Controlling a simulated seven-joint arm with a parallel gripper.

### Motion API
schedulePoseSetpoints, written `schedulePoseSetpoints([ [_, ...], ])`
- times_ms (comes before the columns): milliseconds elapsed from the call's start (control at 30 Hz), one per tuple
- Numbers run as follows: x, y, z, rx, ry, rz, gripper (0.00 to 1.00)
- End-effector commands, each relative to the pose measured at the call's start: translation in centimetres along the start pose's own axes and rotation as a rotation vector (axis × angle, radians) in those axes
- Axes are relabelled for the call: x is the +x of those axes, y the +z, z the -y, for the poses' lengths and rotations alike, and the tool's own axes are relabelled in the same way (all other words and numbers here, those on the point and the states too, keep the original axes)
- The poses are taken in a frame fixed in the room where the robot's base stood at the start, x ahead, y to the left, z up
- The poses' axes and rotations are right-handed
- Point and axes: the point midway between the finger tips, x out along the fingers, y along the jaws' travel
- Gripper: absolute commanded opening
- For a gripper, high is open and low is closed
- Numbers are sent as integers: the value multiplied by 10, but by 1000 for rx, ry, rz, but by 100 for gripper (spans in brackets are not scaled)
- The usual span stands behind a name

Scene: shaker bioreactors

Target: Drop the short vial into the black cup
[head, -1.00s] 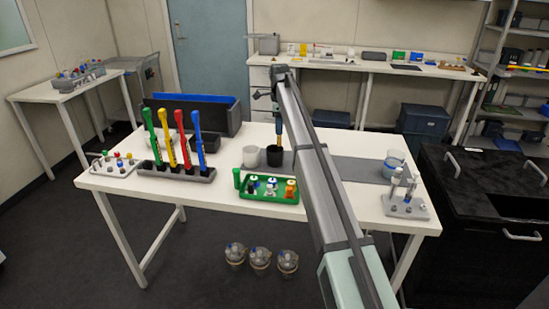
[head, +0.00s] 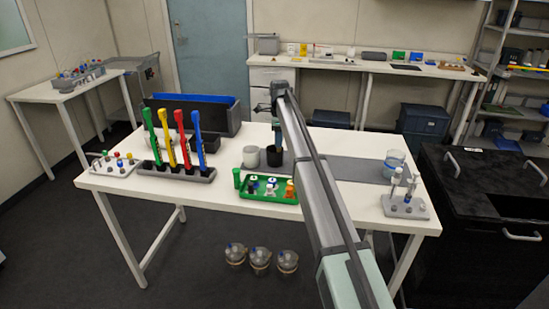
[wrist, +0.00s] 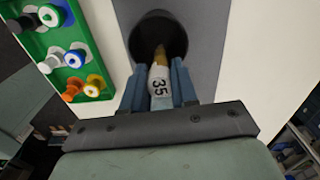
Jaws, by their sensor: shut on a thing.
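My gripper (wrist: 158,80) is shut on the short vial (wrist: 159,88), which has a white label reading "35" and an amber end. The amber end points into the cup's mouth as seen from the wrist. In the head view my gripper (head: 278,137) is directly above or at the cup's rim; the vial is hidden there.
A green tray (head: 285,198) with several small vials lies in front. A rack with coloured upright tools (head: 178,172) is further left. A clear beaker (head: 394,163) and a small rack (head: 405,206) stand at the right.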

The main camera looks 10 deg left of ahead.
Motion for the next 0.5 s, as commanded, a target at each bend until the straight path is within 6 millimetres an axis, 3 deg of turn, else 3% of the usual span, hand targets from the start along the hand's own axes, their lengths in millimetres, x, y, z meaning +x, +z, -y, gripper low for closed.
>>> schedulePoseSetpoints([
  [267, 2, 0, 0, 0, 0, 0, 0],
  [300, 2, 0, 0, 0, 0, 0, 31],
  [500, 2, 0, 0, 0, 0, 0, 50],
])
